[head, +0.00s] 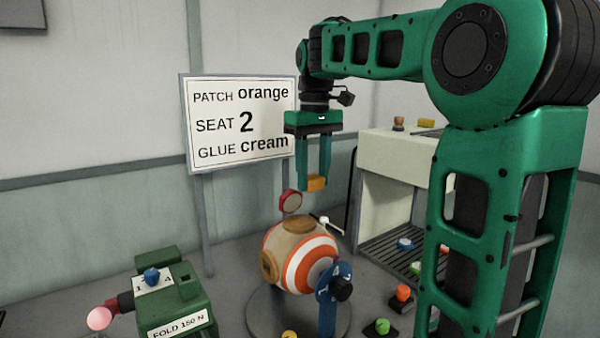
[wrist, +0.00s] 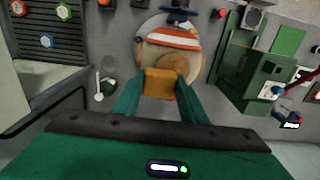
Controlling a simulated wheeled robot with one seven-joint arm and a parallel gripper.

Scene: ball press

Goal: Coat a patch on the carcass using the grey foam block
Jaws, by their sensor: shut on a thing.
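The carcass (head: 318,245) is a ball with orange and white stripes and tan round patches (head: 299,227), held on a round grey stand. My gripper (head: 315,184) points down above it, apart from it. It is shut on an orange-yellow block (head: 316,184), which also shows between the fingers in the wrist view (wrist: 163,84). In the wrist view the carcass (wrist: 172,38) lies beyond the block, which overlaps a tan patch in the picture. I cannot make out a grey foam block in either view.
A sign (head: 240,122) reads patch orange, seat 2, glue cream. A green press (head: 172,305) stands front left. A cream cabinet (head: 396,152) with a slatted shelf stands right, a yellow block (head: 426,123) on top. A red-faced disc (head: 291,201) rises behind the carcass. Coloured knobs stand front right.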

